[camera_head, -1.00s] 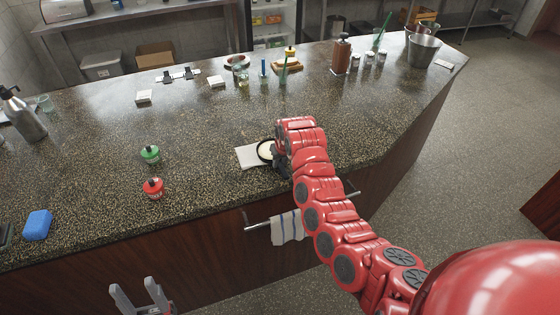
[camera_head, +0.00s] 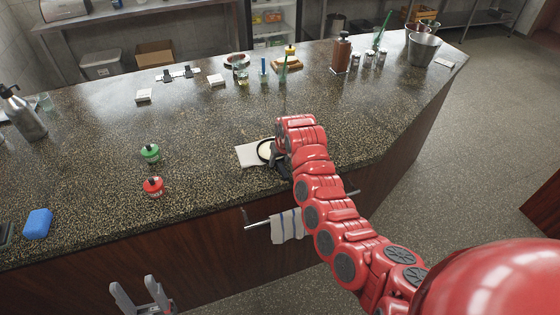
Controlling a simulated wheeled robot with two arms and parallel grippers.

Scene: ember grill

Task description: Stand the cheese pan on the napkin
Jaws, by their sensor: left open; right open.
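The cheese pan (camera_head: 264,150), a small dark pan with pale contents, rests on the white napkin (camera_head: 247,156) near the counter's front edge. Its right side and handle area are partly hidden by my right arm. My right gripper (camera_head: 279,161) is at the pan's right side, open; whether it touches the pan cannot be told. My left gripper (camera_head: 141,294) is open and empty, low in front of the counter.
A green-topped jar (camera_head: 150,153) and a red-topped jar (camera_head: 153,186) stand left of the napkin. A blue block (camera_head: 38,223) lies far left. A striped towel (camera_head: 287,226) hangs on the front rail. The counter middle is clear.

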